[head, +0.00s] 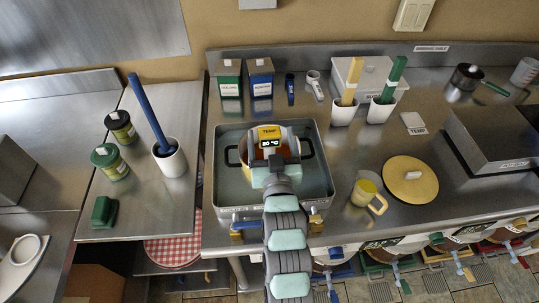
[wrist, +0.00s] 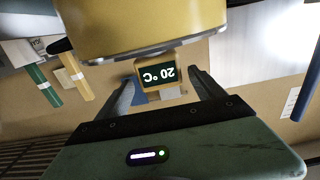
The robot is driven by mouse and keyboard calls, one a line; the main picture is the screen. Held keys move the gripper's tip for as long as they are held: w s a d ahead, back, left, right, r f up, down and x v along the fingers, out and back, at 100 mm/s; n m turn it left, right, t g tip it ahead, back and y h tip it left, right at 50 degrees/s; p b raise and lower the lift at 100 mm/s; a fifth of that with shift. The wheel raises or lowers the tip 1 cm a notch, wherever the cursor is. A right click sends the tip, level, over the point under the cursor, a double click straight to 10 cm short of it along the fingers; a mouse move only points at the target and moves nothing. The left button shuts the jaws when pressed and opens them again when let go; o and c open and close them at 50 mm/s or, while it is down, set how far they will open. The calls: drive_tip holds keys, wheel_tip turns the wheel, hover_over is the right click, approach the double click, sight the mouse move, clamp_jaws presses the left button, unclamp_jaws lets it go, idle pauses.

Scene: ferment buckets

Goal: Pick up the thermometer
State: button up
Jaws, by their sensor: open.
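The thermometer (head: 271,143) has a yellow frame and a dark display reading 20 °C. It stands at the rim of the pot (head: 243,151) in the grey basin, under a yellow TEMP label (head: 268,132). In the wrist view, which is upside down, the thermometer (wrist: 157,76) shows between my fingertips, beside the yellow pot body (wrist: 140,30). My gripper (head: 273,163) is open, just in front of the thermometer; it also shows in the wrist view (wrist: 163,85). One finger lies on either side, with no clear contact. The thermometer's lower part is hidden.
Green and blue boxes (head: 261,78) stand behind. White cups (head: 344,111) with tall yellow and green handles stand to the right. A yellow mug (head: 364,192) and round lid (head: 410,181) lie on the right counter.

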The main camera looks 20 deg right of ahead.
sight(269, 128)
drive_tip(key=p+x, duration=0.1)
drive_tip(key=x, duration=0.4)
drive_tip(key=shift+a+f+p, duration=0.1)
drive_tip(key=shift+f+p, duration=0.05)
drive_tip(key=shift+p, duration=0.25)
clamp_jaws()
idle(0.4)
